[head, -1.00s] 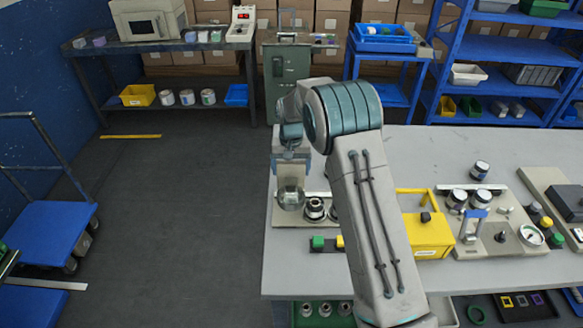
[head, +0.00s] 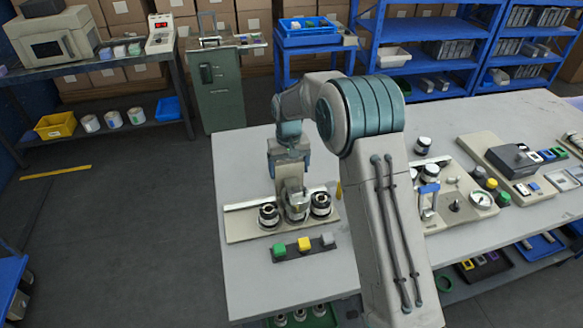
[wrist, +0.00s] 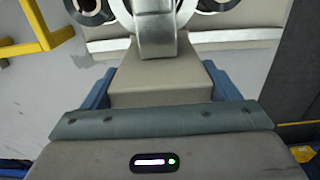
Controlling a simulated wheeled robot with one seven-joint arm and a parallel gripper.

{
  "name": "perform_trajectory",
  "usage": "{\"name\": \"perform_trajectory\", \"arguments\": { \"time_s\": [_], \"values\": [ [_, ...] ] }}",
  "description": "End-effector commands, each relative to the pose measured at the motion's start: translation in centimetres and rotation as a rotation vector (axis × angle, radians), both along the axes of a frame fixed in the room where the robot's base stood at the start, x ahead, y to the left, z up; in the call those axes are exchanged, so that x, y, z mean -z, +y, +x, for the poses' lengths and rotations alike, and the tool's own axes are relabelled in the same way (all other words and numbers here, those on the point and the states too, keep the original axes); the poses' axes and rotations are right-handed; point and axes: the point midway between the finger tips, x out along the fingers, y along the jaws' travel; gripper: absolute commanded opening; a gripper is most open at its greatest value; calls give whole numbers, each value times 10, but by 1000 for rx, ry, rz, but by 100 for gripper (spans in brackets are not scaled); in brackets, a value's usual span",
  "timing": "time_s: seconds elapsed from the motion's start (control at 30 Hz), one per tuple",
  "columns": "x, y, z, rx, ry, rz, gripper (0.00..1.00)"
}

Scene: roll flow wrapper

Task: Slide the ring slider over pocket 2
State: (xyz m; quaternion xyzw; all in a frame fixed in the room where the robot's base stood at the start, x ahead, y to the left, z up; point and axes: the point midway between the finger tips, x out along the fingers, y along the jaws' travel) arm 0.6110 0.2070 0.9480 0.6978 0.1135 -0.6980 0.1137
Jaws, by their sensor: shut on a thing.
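My gripper (head: 296,192) is shut on the silvery ring slider (head: 297,208), low over the middle of the beige board (head: 240,234). A round black-and-silver pocket stands on each side of it, one on the left (head: 268,215) and one on the right (head: 320,204). In the wrist view, the slider's pale round edge (wrist: 187,48) shows around my gripper (wrist: 155,20), with parts of dark rings at both sides. What lies under the slider is hidden. No pocket number is readable.
A dark strip with green, yellow and grey buttons (head: 304,245) lies in front of the board. A yellow frame (wrist: 38,45) shows in the wrist view. The table's front left is clear.

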Motion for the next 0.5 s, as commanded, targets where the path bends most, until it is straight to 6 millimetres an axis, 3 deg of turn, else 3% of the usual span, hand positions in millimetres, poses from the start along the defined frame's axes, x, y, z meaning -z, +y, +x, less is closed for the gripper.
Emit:
{"name": "perform_trajectory", "arguments": {
  "time_s": [0.17, 0.2, 0.27, 0.5],
  "values": [
    [-1, -1, 0, 1, 1, 0, 41],
    [-1, -1, 0, 1, 1, 0, 85],
    [-1, -1, 0, 1, 0, 0, 100],
    [-1, -3, 1, 3, 0, 0, 100]
  ]
}}
